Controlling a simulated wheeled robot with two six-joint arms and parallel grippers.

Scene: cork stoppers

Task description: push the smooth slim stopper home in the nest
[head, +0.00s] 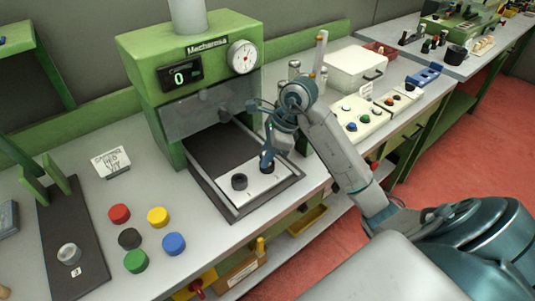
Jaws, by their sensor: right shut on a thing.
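My right gripper (267,160) points down at the right end of a white plate (255,192) in the dark tray of the green press. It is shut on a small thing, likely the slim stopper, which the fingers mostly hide. I cannot tell how deep it sits or whether it touches the nest there. A dark round nest (239,182) stands open to view on the left of the same plate. My left gripper is not in view.
The green press (190,75) with a gauge stands behind. Red, yellow, black, green and blue caps (173,243) lie left of the tray. A dark fixture (75,275) stands far left.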

